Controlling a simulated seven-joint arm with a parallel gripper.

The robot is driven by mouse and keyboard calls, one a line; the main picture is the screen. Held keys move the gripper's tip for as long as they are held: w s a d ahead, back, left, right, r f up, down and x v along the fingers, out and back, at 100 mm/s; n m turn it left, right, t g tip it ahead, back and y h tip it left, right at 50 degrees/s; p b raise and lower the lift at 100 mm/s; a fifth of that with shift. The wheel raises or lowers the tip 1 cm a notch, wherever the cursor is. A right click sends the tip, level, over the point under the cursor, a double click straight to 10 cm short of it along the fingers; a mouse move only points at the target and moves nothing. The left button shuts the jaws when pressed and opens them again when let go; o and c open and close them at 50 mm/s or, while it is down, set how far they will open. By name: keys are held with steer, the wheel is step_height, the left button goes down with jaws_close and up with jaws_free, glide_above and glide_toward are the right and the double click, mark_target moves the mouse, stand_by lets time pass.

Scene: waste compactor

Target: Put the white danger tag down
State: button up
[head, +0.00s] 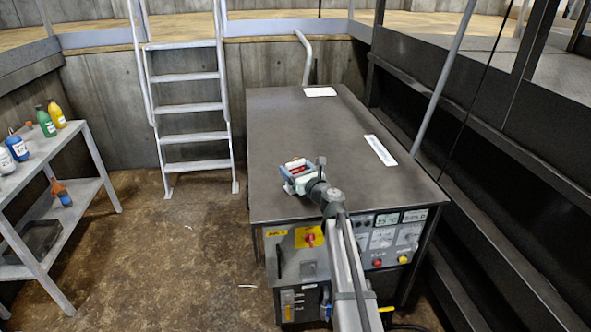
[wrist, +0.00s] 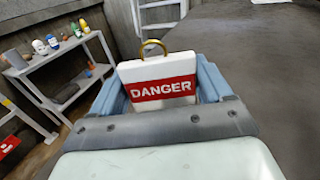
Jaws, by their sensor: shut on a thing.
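The white danger tag (wrist: 158,72) has a red band with the word DANGER and a brass-coloured ring at its top. It stands upright between the two blue fingers of my gripper (wrist: 163,95) in the wrist view. In the head view my gripper (head: 297,173) is shut on the tag (head: 296,164), over the left part of the dark cabinet top (head: 290,120). I cannot tell whether the tag touches the top. The tag's lower edge is hidden by the gripper in the wrist view.
A white label (head: 380,150) lies at the right of the top and a white sheet (head: 320,91) at its far end. Most of the top is clear. The cabinet front has a red switch (head: 309,238). A shelf (head: 60,165) with bottles stands left; a ladder (head: 188,108) stands behind.

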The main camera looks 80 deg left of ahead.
steer(key=o, duration=1)
steer(key=shift+c, duration=0.2)
steer(key=shift+d+r, duration=0.1)
steer(key=v, duration=1.2)
